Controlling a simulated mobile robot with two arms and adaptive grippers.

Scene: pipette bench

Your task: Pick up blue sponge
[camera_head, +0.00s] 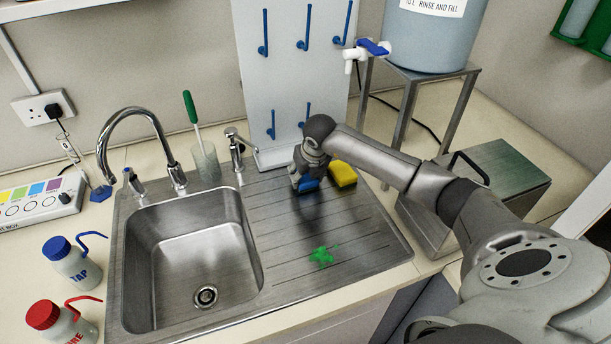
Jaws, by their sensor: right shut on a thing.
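The blue sponge (308,185) is at the back of the sink's ridged steel drainboard (290,235). Only part of it shows below my right gripper (304,181), which hides the rest. My right gripper is shut on the blue sponge from above. I cannot tell whether the sponge touches the board or is slightly raised. A yellow sponge (343,174) lies close on its right. My left gripper is not in view.
A sink basin (200,260) with a tap (140,130) is left. A pegboard (300,80) stands behind the drainboard. A metal box (500,175) and a stand with a blue tank (432,35) are right. Green stuff (321,257) lies on the drainboard.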

